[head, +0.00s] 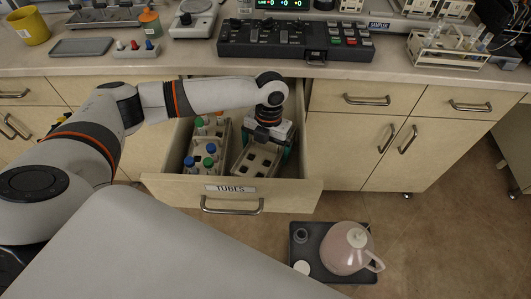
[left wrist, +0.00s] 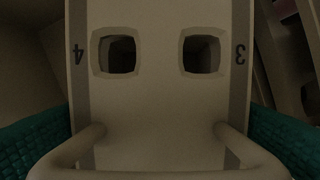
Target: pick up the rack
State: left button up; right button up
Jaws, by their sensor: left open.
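A beige rack (head: 254,164) with empty square holes sits in the open drawer labelled TUBES. The left wrist view shows its top close up (left wrist: 158,90), with two dark empty holes marked 4 and 3 and a rounded handle (left wrist: 160,163) at the bottom edge. My left gripper (head: 270,142) reaches down into the drawer at the rack's far end. Its teal finger pads stand apart, one at each side of the rack and handle. Whether the pads touch the rack I cannot tell. My right gripper does not show.
A second rack (head: 206,150) with green- and blue-capped bottles stands left of it in the drawer (head: 232,190). Counter edge (head: 150,67) lies behind. A tube rack (head: 447,52) stands on the counter at right. A dark tray (head: 300,240) with a pinkish jug is on the floor.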

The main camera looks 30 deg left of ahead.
pick_arm(q)
jog(key=shift+c, duration=0.3)
jog(key=c, duration=0.8)
notch_tip(320, 180, up, 18)
jog(key=shift+p, duration=0.45)
